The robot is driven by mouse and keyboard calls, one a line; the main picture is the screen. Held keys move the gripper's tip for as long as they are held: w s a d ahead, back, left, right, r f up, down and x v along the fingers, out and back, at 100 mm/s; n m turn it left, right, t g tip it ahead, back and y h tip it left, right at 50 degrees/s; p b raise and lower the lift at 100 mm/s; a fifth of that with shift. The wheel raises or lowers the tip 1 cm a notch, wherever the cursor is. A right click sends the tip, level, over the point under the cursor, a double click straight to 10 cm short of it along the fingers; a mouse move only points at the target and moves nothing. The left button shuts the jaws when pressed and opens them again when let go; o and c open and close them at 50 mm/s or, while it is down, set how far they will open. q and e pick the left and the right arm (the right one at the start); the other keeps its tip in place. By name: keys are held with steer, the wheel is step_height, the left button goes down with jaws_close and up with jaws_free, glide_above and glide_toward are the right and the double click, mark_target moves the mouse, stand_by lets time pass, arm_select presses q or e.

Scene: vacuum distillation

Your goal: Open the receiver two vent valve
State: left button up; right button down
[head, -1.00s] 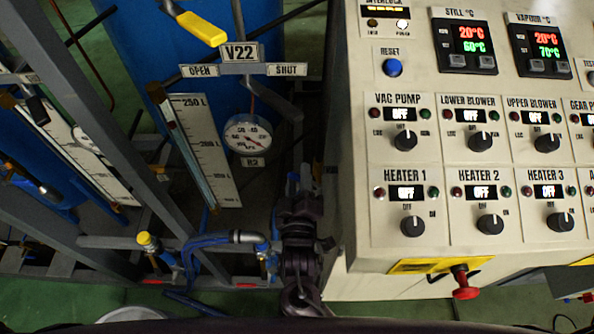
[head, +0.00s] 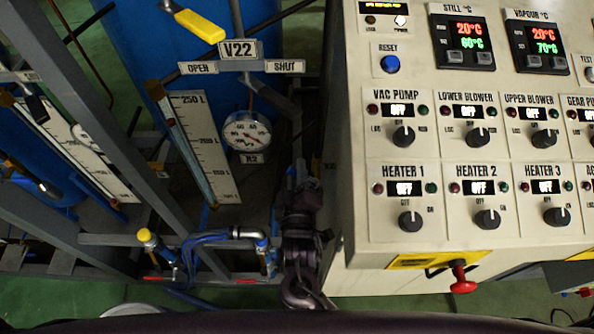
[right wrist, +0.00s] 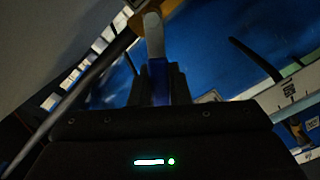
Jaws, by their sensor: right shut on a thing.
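The V22 label (head: 238,50) stands above an OPEN sign (head: 198,68) on the left and a SHUT sign (head: 285,67) on the right. A yellow-sleeved lever (head: 199,26) lies above the label, slanting down to the right. My right gripper (head: 297,184) is low, beside the cabinet's left edge. In the right wrist view, it (right wrist: 158,88) is shut on a blue-sleeved handle (right wrist: 159,80). A pale metal lever (right wrist: 154,36) runs from the sleeve toward a yellowish part. Which valve this handle belongs to cannot be told. My left gripper is not in view.
The R2 gauge (head: 247,131), a level scale (head: 205,145), grey frame bars (head: 95,105) and piping (head: 110,239) crowd the left.

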steer(key=shift+d+r+m+p, duration=0.3)
steer(key=shift+d+r+m, duration=0.15)
steer(key=shift+m, duration=0.65)
steer(key=m, duration=0.1)
steer(key=d+r+m, duration=0.1)
steer(key=m, duration=0.1)
steer(key=shift+d, duration=0.1)
steer(key=c, duration=1.4)
jaws_free()
steer(key=shift+o, duration=0.2)
steer(key=s+b, duration=0.2)
steer(key=s, duration=0.6)
steer(key=shift+b, duration=0.4)
steer(key=shift+f, duration=0.1)
